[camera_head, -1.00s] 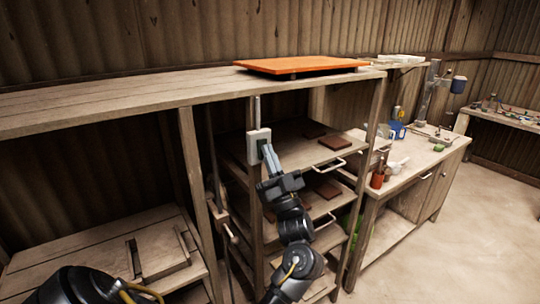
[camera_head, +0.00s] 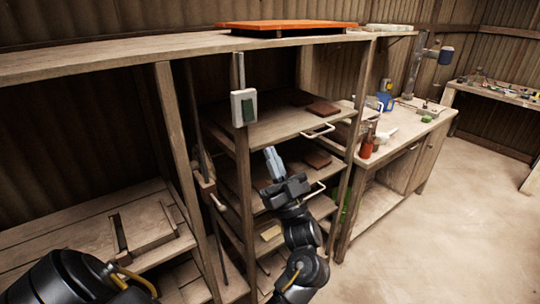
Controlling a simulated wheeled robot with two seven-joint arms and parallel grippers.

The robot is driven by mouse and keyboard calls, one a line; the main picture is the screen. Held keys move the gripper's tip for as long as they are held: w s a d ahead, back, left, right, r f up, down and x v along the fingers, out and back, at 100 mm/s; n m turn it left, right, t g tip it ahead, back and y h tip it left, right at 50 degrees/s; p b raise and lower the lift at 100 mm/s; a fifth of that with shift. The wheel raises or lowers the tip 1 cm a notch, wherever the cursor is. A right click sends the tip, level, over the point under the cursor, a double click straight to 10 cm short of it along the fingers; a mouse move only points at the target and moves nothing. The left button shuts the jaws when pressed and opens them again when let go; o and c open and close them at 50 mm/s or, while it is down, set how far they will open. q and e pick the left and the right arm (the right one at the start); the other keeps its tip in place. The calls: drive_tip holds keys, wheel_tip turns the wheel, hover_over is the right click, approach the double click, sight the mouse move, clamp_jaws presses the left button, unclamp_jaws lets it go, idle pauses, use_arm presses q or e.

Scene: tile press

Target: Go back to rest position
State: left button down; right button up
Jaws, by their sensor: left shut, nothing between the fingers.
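My left gripper (camera_head: 270,153) is shut and empty. It stands in front of the shelf rack, below and to the right of a small white box with a dark green face (camera_head: 248,110). The box is fixed to the rack's upright post (camera_head: 241,170), and a clear gap separates it from the fingertips. A black link of my own arm with a yellow cable shows at the bottom left. My right gripper is not in view.
The rack's shelves (camera_head: 275,128) have light handles and hold dark brown tiles (camera_head: 323,109). An orange board (camera_head: 288,27) lies on the top plank. A workbench (camera_head: 405,130) with bottles stands at right. The floor (camera_head: 440,220) at right is clear.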

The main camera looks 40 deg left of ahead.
use_arm(q)
drive_tip(key=shift+w, duration=0.1)
idle(0.4)
drive_tip(key=w+d+f+m+t+h, duration=0.4)
drive_tip(key=w+f+m+t+h, duration=0.2)
drive_tip(key=w+f+h, duration=0.25)
drive_tip(key=w+d+f+m+t+h, duration=0.3)
drive_tip(key=w+f+m+t+h, duration=0.4)
drive_tip(key=f+h, duration=0.3)
drive_tip(key=s+d+f+m+g+h, duration=0.2)
drive_tip(key=f+g+h, duration=0.1)
drive_tip(key=f, duration=1)
drive_tip(key=s+d+f+m+g+h, duration=0.1)
drive_tip(key=s+d+f+g+h, duration=0.2)
drive_tip(key=f, duration=1.1)
drive_tip(key=s+a+f+g+h, duration=0.1)
drive_tip(key=s+f+g+h, duration=0.45)
drive_tip(key=s+f, duration=1.75)
drive_tip(key=s+a+f+g+y, duration=0.1)
drive_tip(key=s+f+g, duration=0.2)
drive_tip(key=s, duration=0.7)
drive_tip(key=s+a+f+g+y, duration=0.1)
drive_tip(key=s+f, duration=0.3)
drive_tip(key=s, duration=0.6)
drive_tip(key=s+a+f+m+g+y, duration=0.1)
drive_tip(key=s+a+f+g, duration=0.2)
drive_tip(key=s, duration=0.7)
drive_tip(key=shift+s+a+f+g, duration=0.2)
drive_tip(key=shift+f+g, duration=0.15)
drive_tip(key=shift+g, duration=0.5)
